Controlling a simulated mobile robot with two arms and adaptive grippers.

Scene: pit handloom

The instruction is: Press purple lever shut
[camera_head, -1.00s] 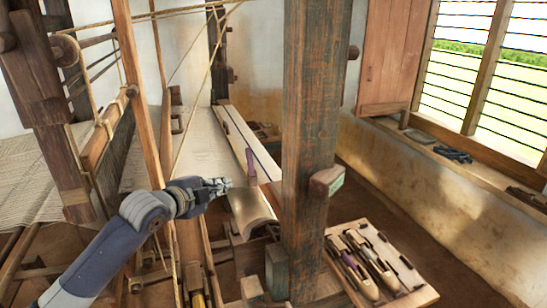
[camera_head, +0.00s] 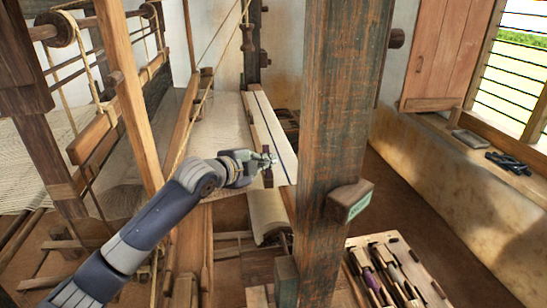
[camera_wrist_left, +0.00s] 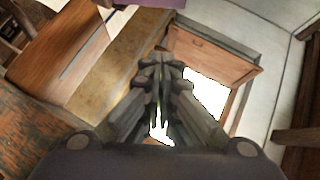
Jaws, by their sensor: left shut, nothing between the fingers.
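The purple lever (camera_head: 267,177) stands at the near end of the long pale beam with the dark line, just beyond the post. My left gripper (camera_head: 270,160) is shut and empty, and its fingertips overlap the lever in the head view. I cannot tell whether they touch it. The lever's upper part is partly hidden by the gripper. In the left wrist view the closed fingers (camera_wrist_left: 162,75) point away from the camera. A purple surface (camera_wrist_left: 150,3) shows at the top edge there, perhaps the lever. My right gripper is not in view.
A thick wooden post (camera_head: 340,120) stands close to the right of the gripper, with a block (camera_head: 348,200) on its side. A cloth roll (camera_head: 266,212) lies below. A wooden tray of shuttles (camera_head: 425,283) is at lower right. Loom frame and ropes are at left.

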